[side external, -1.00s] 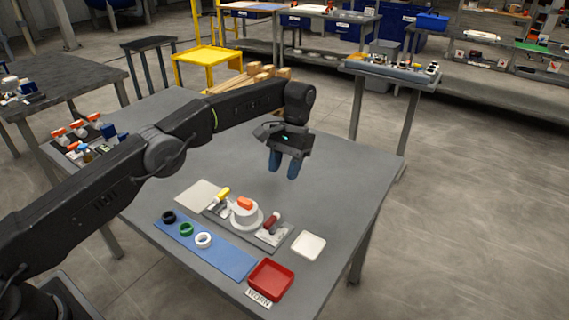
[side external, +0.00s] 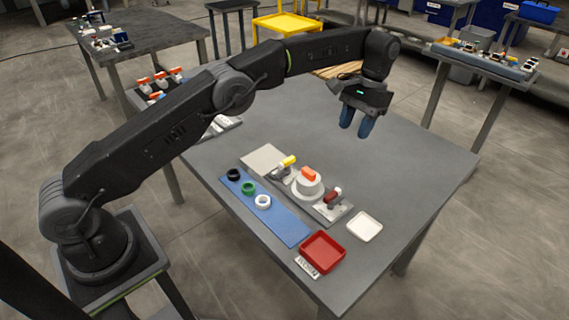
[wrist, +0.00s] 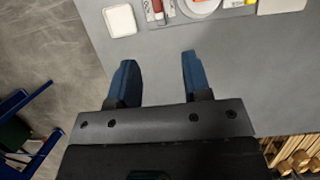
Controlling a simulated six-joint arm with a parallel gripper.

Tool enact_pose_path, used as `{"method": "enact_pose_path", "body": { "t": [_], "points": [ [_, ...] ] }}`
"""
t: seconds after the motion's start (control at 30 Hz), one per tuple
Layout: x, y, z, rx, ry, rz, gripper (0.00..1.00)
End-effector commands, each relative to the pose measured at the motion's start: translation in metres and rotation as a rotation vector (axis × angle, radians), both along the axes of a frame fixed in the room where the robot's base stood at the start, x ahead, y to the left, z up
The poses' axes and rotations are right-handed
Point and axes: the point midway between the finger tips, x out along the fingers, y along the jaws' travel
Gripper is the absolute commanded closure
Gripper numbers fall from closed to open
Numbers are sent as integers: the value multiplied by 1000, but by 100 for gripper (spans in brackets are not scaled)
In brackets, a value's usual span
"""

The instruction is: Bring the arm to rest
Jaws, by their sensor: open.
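My gripper (side external: 357,122) is open and empty. It hangs above the bare far part of the grey table (side external: 290,110), beyond the press fixture (side external: 318,192), with its blue fingers pointing down. In the wrist view the two blue fingers (wrist: 158,75) stand apart with only bare table between them. The fixture carries a white round part (side external: 308,184) with an orange block (side external: 309,174) on top, a yellow-handled clamp (side external: 288,161) and a red-handled clamp (side external: 334,196). Nothing touches the gripper.
A blue mat (side external: 283,224) holds a black ring (side external: 233,174), a green ring (side external: 248,188) and a white ring (side external: 262,202). A red tray (side external: 322,250) and a white tray (side external: 365,226) stand near the table's right edge. The table around the gripper is clear.

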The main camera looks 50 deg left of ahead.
Motion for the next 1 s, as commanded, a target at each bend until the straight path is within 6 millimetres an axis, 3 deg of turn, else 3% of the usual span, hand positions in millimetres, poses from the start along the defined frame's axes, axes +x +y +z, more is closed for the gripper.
{"method": "enact_pose_path", "body": {
  "t": [0.03, 0.2, 0.37, 0.5, 0.77, 1.0],
  "points": [
    [-4, 5, 23, -4, -35, 4, 55],
    [-26, 19, 77, -16, -142, 9, 55],
    [-60, 33, 119, -22, -243, 15, 55],
    [-99, 45, 146, -25, -331, 18, 55],
    [-184, 66, 167, -23, -495, 19, 55],
    [-267, 80, 151, -14, -645, 18, 55]
  ]
}}
